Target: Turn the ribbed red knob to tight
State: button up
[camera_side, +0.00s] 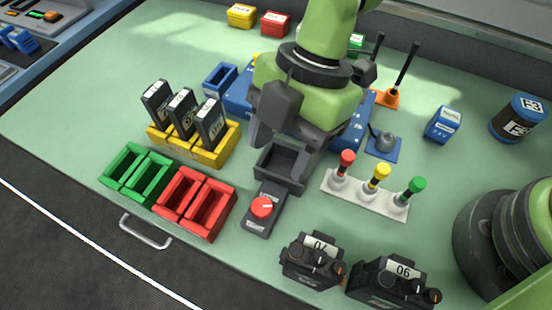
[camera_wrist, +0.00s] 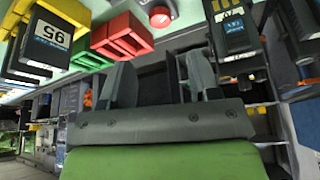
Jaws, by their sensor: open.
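The red knob (camera_side: 262,207) sits on the front plate of a dark grey open-topped box (camera_side: 283,165). A pale pointer line shows on its top; the labels beside it are too small to read. In the wrist view the red knob (camera_wrist: 160,16) shows at the top edge, beyond the fingers. My gripper (camera_side: 283,145) is open and empty, above and behind the knob, over the box's back part, and apart from the knob. In the wrist view the two fingers of my gripper (camera_wrist: 160,80) stand apart with nothing between them.
Red bins (camera_side: 197,203) and green bins (camera_side: 137,174) lie left of the knob. A yellow rack (camera_side: 217,147) holds upright dark modules. A white strip (camera_side: 365,196) with red, yellow and green levers stands right. Black numbered units (camera_side: 312,262) stand front right. Bare mat lies before the knob.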

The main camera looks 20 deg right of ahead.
aim_at(262, 206)
jog(key=shift+r, duration=0.1)
jog(key=a+f+n, duration=0.1)
jog(key=f, duration=0.2)
jog(key=s+a+f+n+g, duration=0.1)
jog(key=f+n, duration=0.1)
jog(key=f, duration=0.1)
jog(key=a+f+n+h, duration=0.1)
jog(key=f, duration=0.2)
jog(key=shift+s+a+f, duration=0.15)
jog(key=shift+s+a, duration=0.05)
jog(key=shift+s, duration=0.05)
jog(key=shift+c, duration=0.4)
jog(key=c, duration=0.8)
jog(key=m+t+y, duration=0.1)
jog(key=m, duration=0.3)
jog(key=shift+s, duration=0.1)
jog(key=shift+c, duration=0.2)
